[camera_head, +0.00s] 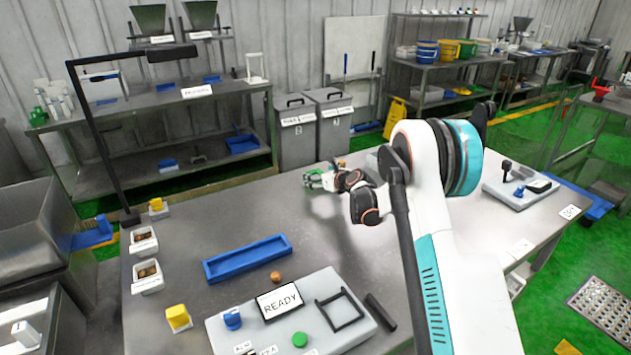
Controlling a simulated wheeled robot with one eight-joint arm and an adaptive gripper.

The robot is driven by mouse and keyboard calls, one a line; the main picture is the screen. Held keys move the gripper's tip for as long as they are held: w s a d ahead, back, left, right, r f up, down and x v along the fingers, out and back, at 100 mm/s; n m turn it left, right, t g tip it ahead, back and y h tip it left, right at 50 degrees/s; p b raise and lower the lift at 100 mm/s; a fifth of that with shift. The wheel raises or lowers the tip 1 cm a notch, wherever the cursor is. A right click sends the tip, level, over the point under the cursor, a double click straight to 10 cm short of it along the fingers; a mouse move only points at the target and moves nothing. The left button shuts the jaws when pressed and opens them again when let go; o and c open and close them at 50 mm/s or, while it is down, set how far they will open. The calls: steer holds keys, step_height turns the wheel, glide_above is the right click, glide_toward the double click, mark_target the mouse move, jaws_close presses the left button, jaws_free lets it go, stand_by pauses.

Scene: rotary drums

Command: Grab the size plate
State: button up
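My gripper (314,179) is over the far middle part of the steel table (215,225). Its fingers point left, and something green shows among them. The view is too small to tell whether it is part of the gripper or a held thing, or whether the fingers are open. I cannot pick out a size plate for certain. A small orange-brown piece and a pale grey shape show just behind my arm, partly hidden by it.
A grey panel (235,342) at the front has a READY screen (279,301), blue knob (232,319), green button (299,340) and black square frame (339,310). A blue tray (247,259) lies behind it. White boxes (147,277) line the left edge. A lamp post stands back left.

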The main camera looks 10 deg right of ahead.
steer(key=b+x, duration=0.1)
steer(key=x, duration=0.2)
steer(key=shift+w+f, duration=0.2)
steer(key=c, duration=1.2)
steer(key=shift+r, duration=0.15)
